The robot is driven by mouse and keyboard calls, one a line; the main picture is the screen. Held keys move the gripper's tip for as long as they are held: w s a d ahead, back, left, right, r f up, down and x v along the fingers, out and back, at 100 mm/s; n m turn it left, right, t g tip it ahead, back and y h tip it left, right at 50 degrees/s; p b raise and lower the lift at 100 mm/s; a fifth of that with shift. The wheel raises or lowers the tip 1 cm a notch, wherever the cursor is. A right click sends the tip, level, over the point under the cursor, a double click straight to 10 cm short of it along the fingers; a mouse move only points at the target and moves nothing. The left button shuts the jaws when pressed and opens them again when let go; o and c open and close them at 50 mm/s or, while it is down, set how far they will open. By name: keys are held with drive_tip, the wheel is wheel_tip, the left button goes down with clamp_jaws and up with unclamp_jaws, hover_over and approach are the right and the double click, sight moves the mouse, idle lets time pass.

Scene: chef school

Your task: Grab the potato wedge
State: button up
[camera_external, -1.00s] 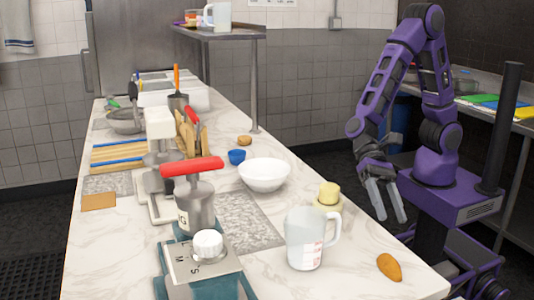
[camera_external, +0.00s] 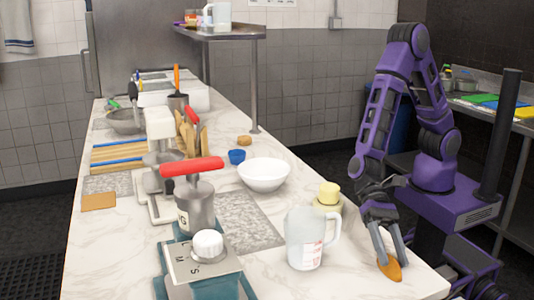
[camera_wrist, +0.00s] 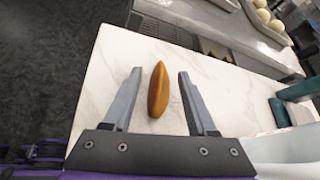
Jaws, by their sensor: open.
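The potato wedge (camera_external: 391,270) is orange-brown and lies on the white marble counter near its front right corner. It also shows in the wrist view (camera_wrist: 158,90), long and pointed, lying between the two fingers. My gripper (camera_external: 388,260) is open and points down over the wedge. In the wrist view my gripper (camera_wrist: 158,82) has one finger on each side of the wedge, with a visible gap on both sides. Whether the fingertips touch the counter I cannot tell.
A clear measuring jug (camera_external: 305,240) stands left of my gripper. A yellow-topped item (camera_external: 329,193) and a white bowl (camera_external: 264,174) are farther back. A teal scale (camera_external: 205,270) and a red-handled press (camera_external: 194,195) stand left. The counter edge is close on the right.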

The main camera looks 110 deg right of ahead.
clamp_jaws()
idle(0.3)
